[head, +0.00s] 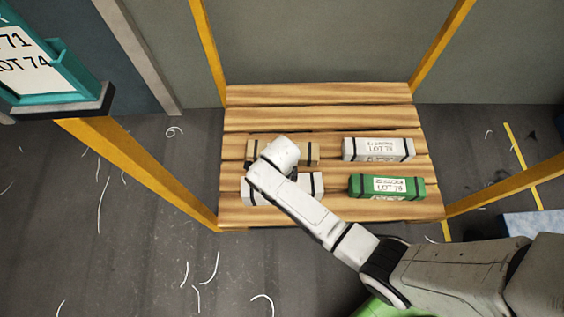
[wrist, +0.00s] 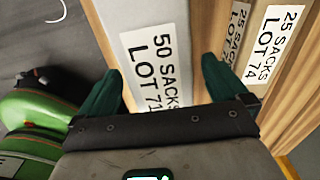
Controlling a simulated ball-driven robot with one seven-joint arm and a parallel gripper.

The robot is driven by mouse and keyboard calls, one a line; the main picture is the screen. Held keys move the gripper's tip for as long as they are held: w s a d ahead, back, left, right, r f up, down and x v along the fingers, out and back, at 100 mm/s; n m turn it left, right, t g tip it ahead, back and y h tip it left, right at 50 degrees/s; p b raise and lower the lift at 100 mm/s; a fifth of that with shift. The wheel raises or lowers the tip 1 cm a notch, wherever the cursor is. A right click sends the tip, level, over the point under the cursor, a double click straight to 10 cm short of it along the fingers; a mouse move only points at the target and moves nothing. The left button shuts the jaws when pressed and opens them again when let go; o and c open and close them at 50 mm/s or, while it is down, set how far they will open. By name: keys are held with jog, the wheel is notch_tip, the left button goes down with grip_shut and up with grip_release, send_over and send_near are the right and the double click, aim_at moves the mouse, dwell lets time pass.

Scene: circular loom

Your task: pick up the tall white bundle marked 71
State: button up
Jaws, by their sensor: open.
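The white bundle marked 71 (head: 303,184) lies at the front left of the slatted wooden pallet (head: 320,119). My arm covers its middle in the head view. In the wrist view the bundle (wrist: 152,45) fills the middle, its label reading "50 SACKS LOT 71". My gripper (wrist: 160,76) is open. Its two dark green fingers show at either side of the bundle, one by each long edge. I cannot tell how far down they reach or whether they touch it. In the head view the fingers are hidden behind my arm.
A tan bundle (head: 311,153) lies just behind, labelled LOT 74 in the wrist view (wrist: 268,48). A white bundle (head: 350,149) and a green bundle (head: 416,187) lie at the right. Yellow posts (head: 208,52) rise around the pallet. A teal sign holder (head: 70,72) is upper left. The back slats are clear.

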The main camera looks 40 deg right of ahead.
notch_tip(320, 180, down, 5)
jog(key=shift+s+f+b, duration=0.1)
jog(key=shift+s+b, duration=0.05)
jog(key=shift+b, duration=0.9)
jog(key=c, duration=1.8)
jog(key=shift+o, duration=0.2)
